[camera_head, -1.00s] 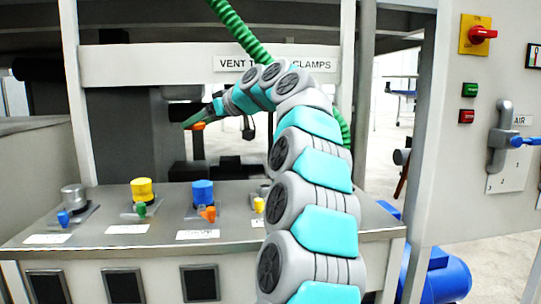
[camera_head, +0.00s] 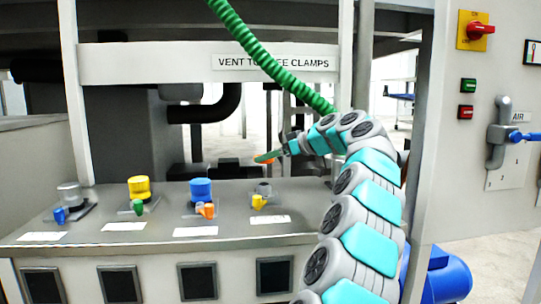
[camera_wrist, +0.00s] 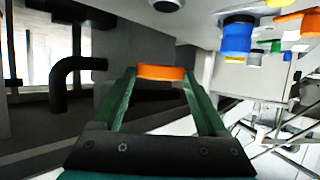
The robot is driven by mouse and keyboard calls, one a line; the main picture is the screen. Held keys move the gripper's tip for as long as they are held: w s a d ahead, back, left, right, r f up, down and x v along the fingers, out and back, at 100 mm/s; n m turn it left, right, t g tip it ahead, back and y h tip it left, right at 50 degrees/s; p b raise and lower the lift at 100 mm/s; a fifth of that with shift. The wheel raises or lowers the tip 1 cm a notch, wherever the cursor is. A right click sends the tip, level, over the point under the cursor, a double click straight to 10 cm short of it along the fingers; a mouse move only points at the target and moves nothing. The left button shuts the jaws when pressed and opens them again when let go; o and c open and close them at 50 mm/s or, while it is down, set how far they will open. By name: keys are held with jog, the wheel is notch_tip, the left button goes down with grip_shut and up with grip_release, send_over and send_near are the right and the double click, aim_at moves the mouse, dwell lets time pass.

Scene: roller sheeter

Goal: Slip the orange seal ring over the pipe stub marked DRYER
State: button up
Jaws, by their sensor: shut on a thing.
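My gripper (camera_head: 268,157) is shut on the orange seal ring (camera_wrist: 162,72), held between the tips of its two green fingers in the wrist view. In the head view the gripper is above the bench's right part, mostly side-on, with only a little orange showing. Several pipe stubs stand in a row on the bench: a grey one (camera_head: 70,193), a yellow-capped one (camera_head: 139,187), a blue-capped one (camera_head: 201,190) and a short grey one (camera_head: 264,189) below the gripper. Their white labels are too small to read, so I cannot tell which is DRYER.
Small coloured handles stand in front of the stubs, such as an orange one (camera_head: 207,211). A frame post (camera_head: 358,60) rises at the bench's back right. A control panel (camera_head: 490,110) is at right.

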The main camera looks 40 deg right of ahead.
aim_at(264, 184)
notch_tip(264, 184, down, 5)
jog(key=b, duration=0.2)
jog(key=shift+r+b, duration=0.1)
jog(key=shift+b, duration=0.25)
jog(key=shift+f+b, duration=0.55)
jog(key=shift+f+b, duration=1.2)
jog(key=shift+b, duration=0.5)
dwell(0.7)
jog(key=o, duration=1.2)
jog(key=shift+o, duration=0.2)
jog(key=shift+s+r, duration=0.1)
jog(key=v, duration=0.7)
jog(key=shift+s+d, duration=0.1)
jog(key=shift+s, duration=0.2)
